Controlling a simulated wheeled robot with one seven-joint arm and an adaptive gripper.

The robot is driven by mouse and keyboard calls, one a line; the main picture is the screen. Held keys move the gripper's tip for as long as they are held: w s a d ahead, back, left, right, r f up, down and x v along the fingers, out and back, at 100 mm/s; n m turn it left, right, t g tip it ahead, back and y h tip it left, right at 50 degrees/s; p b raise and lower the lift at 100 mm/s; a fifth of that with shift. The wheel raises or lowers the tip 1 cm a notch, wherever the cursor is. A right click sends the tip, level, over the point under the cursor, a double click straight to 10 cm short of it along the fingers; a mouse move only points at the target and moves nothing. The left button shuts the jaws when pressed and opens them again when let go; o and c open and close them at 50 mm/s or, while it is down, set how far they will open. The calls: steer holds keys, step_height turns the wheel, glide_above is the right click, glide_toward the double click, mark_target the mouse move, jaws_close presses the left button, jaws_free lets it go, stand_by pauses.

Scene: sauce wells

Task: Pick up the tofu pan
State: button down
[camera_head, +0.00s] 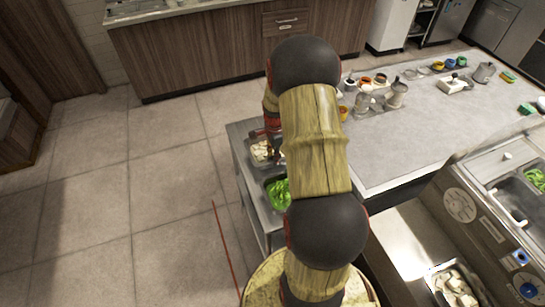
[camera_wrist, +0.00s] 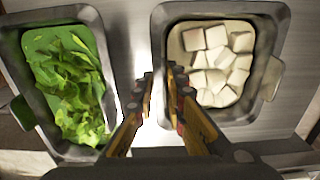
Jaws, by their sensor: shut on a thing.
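The tofu pan (camera_wrist: 222,8) is a metal pan of white tofu cubes, at the right of the wrist view. It also shows in the head view (camera_head: 249,149), partly hidden by my arm. My gripper (camera_wrist: 162,78) is shut on the tofu pan at its left side, where a handle would be; the fingers hide the exact contact. In the head view my gripper (camera_head: 274,150) is at the pan's right side. The pan looks about level. I cannot tell whether it is clear of the counter.
A pan of green leaves (camera_wrist: 101,28) stands beside it on the metal counter (camera_wrist: 128,45). A grey table (camera_head: 430,125) holds several cups and jars. Another pan of white cubes (camera_head: 455,285) is at lower right. Open floor (camera_head: 95,200) lies left.

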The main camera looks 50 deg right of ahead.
steer(key=shift+r, duration=0.6)
step_height(320, 180, up, 2)
steer(key=shift+s+a+r+p, duration=0.1)
steer(key=shift+r+p, duration=0.15)
steer(key=shift+p, duration=0.15)
steer(key=s+a+r+p, duration=0.2)
steer(key=s+a+r, duration=0.5)
steer(key=s+r, duration=0.2)
steer(key=shift+s+a+r+p, duration=0.15)
steer(key=shift+s+a+p, duration=0.2)
steer(key=shift+s, duration=0.85)
steer(key=shift+w, duration=0.1)
